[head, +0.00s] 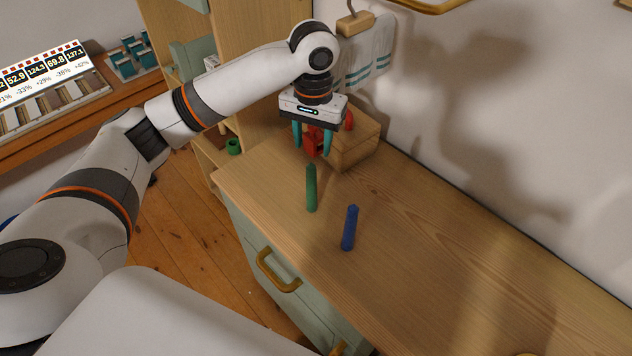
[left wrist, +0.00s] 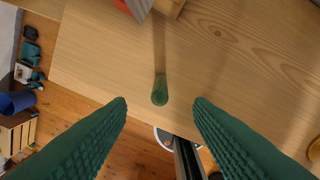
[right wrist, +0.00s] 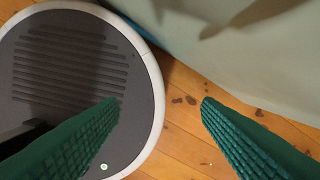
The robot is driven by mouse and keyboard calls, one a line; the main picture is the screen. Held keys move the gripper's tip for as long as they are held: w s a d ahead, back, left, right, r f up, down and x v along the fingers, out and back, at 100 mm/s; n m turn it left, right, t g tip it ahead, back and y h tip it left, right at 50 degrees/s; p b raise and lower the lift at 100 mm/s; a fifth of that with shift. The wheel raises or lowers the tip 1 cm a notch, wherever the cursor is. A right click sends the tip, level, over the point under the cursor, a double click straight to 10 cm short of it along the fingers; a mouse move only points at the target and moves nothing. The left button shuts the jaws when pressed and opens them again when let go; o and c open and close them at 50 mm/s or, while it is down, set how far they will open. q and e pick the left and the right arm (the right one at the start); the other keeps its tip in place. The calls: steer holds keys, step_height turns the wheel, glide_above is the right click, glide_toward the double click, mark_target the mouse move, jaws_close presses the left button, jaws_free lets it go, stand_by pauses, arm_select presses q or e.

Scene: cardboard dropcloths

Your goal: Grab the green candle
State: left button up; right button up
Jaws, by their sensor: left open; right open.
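The green candle (head: 311,188) stands upright on the wooden counter (head: 420,255), near its front edge. In the left wrist view the candle (left wrist: 160,90) is seen from above, centred ahead between the fingers. My left gripper (head: 313,145) is open and empty, pointing down above and behind the candle in the head view, not touching it. Its green ribbed fingers (left wrist: 160,108) are wide apart in the left wrist view. My right gripper (right wrist: 160,103) is open and empty, low beside the cabinet, and shows only in the right wrist view.
A blue candle (head: 350,228) stands to the right of the green one. A wooden box (head: 355,150) and a red object (head: 316,142) sit behind, by the wall. The counter's right side is mostly clear. A drawer handle (head: 277,270) juts from the cabinet front.

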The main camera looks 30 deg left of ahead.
mark_target(312, 165)
arm_select(q)
steer(key=f, duration=0.5)
steer(key=shift+s+f+p, duration=0.2)
steer(key=shift+p, duration=0.2)
steer(key=shift+f, duration=0.55)
step_height(312, 165, down, 4)
steer(key=shift+s+r+p, duration=0.15)
steer(key=shift+r+p, duration=0.05)
steer(key=shift+p, duration=0.5)
steer(key=shift+f, duration=0.65)
jaws_close()
arm_select(e)
steer(key=shift+s+d+r, duration=0.2)
steer(key=shift+s+r, duration=0.15)
steer(key=shift+r, duration=0.25)
steer(key=shift+s+d+r, duration=0.2)
steer(key=shift+s+r, duration=0.1)
steer(key=shift+r, duration=0.3)
